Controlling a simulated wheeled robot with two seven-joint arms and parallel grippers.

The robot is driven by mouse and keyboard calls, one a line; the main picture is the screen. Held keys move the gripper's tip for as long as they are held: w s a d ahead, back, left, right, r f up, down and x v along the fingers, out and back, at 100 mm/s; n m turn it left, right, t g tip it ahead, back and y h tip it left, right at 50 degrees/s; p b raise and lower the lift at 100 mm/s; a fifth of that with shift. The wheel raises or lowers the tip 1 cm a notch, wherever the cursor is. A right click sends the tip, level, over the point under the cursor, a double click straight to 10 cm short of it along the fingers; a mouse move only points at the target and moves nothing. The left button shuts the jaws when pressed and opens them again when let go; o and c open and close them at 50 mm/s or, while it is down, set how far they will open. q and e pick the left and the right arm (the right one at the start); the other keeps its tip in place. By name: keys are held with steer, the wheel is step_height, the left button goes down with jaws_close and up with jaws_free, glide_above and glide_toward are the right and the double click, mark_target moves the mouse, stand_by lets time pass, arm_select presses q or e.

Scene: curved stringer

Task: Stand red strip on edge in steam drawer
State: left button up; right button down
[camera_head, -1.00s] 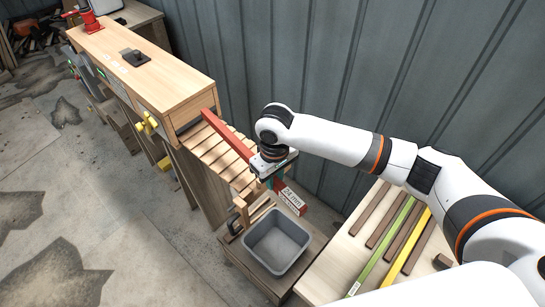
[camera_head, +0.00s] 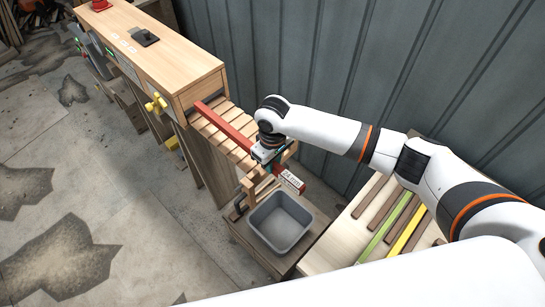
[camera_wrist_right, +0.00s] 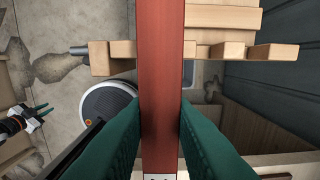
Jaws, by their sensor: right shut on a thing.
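My right gripper (camera_head: 266,158) is shut on the red strip (camera_head: 232,128) near its labelled end, which reads 24 mm. The strip reaches over the slatted drawer (camera_head: 212,137), its far end by the opening under the wooden box. Whether it touches the slats I cannot tell. In the right wrist view the red strip (camera_wrist_right: 161,60) runs straight between the green fingers of the right gripper (camera_wrist_right: 160,118), with the wooden slats (camera_wrist_right: 235,52) beyond. My left gripper (camera_wrist_right: 38,114) shows small at the left of that view, its green fingertips apart and empty. It is outside the head view.
The wooden steam box (camera_head: 150,50) stands at left with a yellow knob (camera_head: 156,103). A grey bin (camera_head: 280,222) sits below the gripper. A table with brown, green (camera_head: 383,235) and yellow strips (camera_head: 408,232) is at right. A corrugated wall (camera_head: 300,50) runs behind.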

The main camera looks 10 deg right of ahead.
step_height(320, 180, down, 7)
steer(key=b, duration=0.2)
stand_by(0.3)
steer(key=shift+a, duration=0.1)
stand_by(0.5)
steer(key=c, duration=1.2)
jaws_free()
steer(key=shift+f, duration=0.1)
steer(key=shift+o, duration=0.2)
step_height(320, 180, up, 12)
steer(key=b, duration=0.3)
